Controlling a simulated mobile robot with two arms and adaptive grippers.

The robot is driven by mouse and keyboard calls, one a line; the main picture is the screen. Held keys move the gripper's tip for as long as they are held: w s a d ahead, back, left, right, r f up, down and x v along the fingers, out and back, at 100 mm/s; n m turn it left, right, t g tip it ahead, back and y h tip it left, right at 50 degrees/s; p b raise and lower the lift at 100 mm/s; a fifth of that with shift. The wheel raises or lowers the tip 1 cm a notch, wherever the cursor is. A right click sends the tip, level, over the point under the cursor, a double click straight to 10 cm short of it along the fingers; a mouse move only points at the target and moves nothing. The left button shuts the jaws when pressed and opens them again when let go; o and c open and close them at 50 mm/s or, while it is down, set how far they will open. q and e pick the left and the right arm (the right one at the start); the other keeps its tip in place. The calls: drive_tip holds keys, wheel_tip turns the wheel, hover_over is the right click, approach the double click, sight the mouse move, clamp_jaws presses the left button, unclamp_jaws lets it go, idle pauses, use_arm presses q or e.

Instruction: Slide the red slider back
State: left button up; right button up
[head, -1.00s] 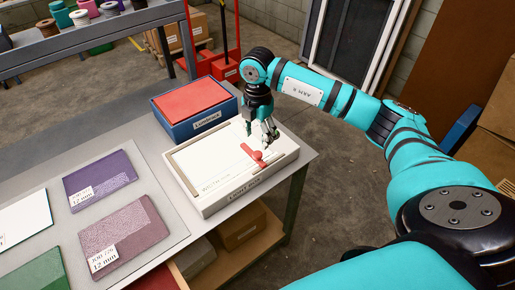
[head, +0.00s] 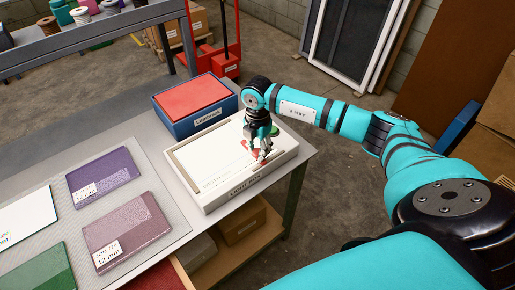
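The red slider (head: 250,147) is on the right part of the white light box (head: 212,200), which lies on the table near its right corner. My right gripper (head: 262,157) points down over the slider's right side and hides part of it. The fingertips are very close to the slider, but I cannot tell whether they touch it or how far apart they are. My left gripper is not in view.
A blue box with a red top (head: 196,103) stands behind the light box. Purple (head: 103,177) and mauve (head: 127,231) sample plates lie to the left. A grey raised shelf (head: 100,33) with spools runs along the back left.

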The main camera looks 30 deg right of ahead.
clamp_jaws()
drive_tip(key=d+b, duration=0.1)
drive_tip(key=d, duration=0.4)
drive_tip(key=d+b, duration=0.1)
drive_tip(key=d, duration=0.1)
drive_tip(key=shift+w+d+b, duration=0.2)
drive_tip(key=shift+w+b, duration=0.15)
drive_tip(key=shift+d, duration=0.1)
drive_tip(key=shift+o, duration=0.6)
unclamp_jaws()
drive_tip(key=shift+r, duration=0.15)
drive_tip(key=o, duration=0.5)
drive_tip(key=shift+c, duration=0.2)
drive_tip(key=shift+r, duration=0.1)
wheel_tip(320, 180, up, 12)
drive_tip(key=shift+f, duration=0.2)
